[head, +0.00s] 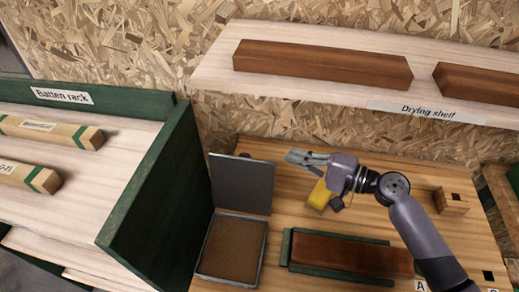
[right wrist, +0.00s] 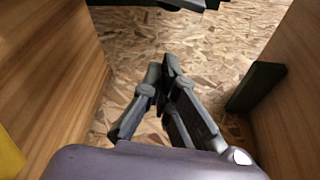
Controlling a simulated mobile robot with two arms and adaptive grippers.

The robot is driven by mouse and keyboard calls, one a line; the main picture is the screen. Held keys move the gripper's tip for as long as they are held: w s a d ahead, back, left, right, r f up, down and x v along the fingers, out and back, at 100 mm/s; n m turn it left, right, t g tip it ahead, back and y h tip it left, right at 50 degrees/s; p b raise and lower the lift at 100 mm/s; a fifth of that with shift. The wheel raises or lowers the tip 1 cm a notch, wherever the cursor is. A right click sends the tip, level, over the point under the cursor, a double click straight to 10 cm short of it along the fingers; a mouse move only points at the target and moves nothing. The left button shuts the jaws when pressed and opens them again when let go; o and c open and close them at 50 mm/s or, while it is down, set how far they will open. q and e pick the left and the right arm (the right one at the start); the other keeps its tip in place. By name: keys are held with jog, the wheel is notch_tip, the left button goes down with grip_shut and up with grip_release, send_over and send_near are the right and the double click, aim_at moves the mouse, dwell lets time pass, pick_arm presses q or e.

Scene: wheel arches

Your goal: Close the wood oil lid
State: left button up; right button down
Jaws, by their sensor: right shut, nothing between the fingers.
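The wood oil box is a shallow dark grey tin (head: 263,255) with brown contents, on the wooden bench in the head view. Its flat grey lid (head: 241,184) stands open, raised steeply along the tin's back edge. My right gripper (head: 292,158) is shut and empty, to the right of the lid's upper right corner, with a visible gap between them. Its closed fingers (right wrist: 167,72) also show in the right wrist view, where I cannot clearly make out the lid. My left gripper is not in view.
A yellow block (head: 319,196) lies under my right gripper. A brown batten in a green holder (head: 285,247) lies right of the tin. A green rack wall (head: 160,200) stands close on the left. The drying shelf (head: 300,92) overhangs the back. A small wooden block (head: 451,202) sits at right.

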aim_at(243, 182)
pick_arm(q)
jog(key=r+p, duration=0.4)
jog(key=p, duration=0.1)
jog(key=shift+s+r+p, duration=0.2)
jog(key=shift+p, duration=0.15)
pick_arm(e)
jog(key=w+a, duration=0.2)
jog(key=a, duration=0.7)
jog(key=shift+f, duration=0.3)
jog(key=shift+a, duration=0.1)
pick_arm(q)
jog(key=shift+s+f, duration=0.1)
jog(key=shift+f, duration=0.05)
pick_arm(e)
jog(key=shift+s, duration=0.1)
